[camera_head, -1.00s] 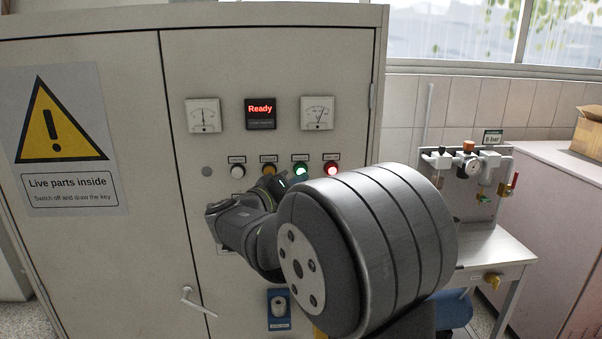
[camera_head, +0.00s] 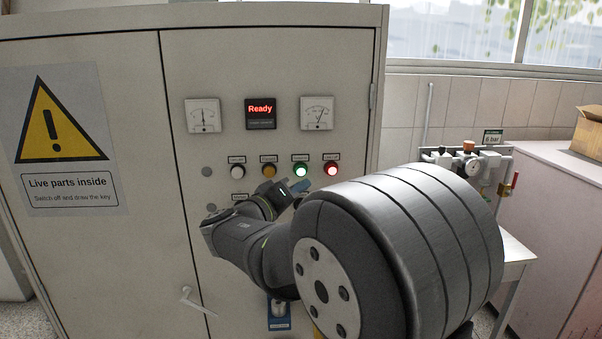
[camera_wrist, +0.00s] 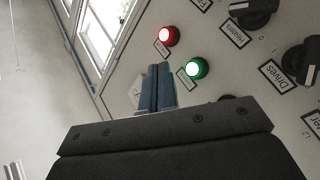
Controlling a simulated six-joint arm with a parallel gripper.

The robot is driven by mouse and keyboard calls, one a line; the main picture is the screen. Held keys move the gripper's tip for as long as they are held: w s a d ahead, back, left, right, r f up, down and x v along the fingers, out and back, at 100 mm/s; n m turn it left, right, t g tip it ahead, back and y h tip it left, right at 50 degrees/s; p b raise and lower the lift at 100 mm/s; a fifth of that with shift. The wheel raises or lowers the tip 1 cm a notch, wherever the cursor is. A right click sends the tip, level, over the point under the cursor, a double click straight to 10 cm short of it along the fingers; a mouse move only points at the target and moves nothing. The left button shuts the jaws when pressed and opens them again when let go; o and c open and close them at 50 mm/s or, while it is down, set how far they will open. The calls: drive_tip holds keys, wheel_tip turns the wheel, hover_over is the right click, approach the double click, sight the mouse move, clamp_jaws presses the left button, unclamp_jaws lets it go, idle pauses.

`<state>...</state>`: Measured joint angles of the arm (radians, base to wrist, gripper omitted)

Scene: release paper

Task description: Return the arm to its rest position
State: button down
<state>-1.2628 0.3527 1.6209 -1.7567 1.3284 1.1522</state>
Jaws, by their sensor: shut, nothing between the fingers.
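My gripper (camera_head: 299,187) is in front of the control cabinet (camera_head: 270,75), just below the green lamp (camera_head: 300,170) and the red lamp (camera_head: 331,168) in the head view. In the wrist view its blue-grey fingers (camera_wrist: 157,88) are together with nothing between them. There the green lamp (camera_wrist: 196,68) is right of the fingertips and the red lamp (camera_wrist: 168,36) is above them. My arm's large dark joint hides the lower right of the cabinet and part of the bench.
The cabinet display (camera_head: 260,113) reads "Ready", between two dials. Wrist view shows black rotary switches (camera_wrist: 253,12) at the right. A bench with a valve panel (camera_head: 468,165) stands right of the cabinet. A blue holder (camera_head: 278,325) is low on the cabinet, partly hidden. A door handle (camera_head: 190,298) sticks out.

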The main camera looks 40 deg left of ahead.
drive_tip(key=shift+w+a, duration=0.1)
drive_tip(key=s+d, duration=0.2)
drive_tip(key=s, duration=0.1)
drive_tip(key=shift+d, duration=0.4)
idle(0.4)
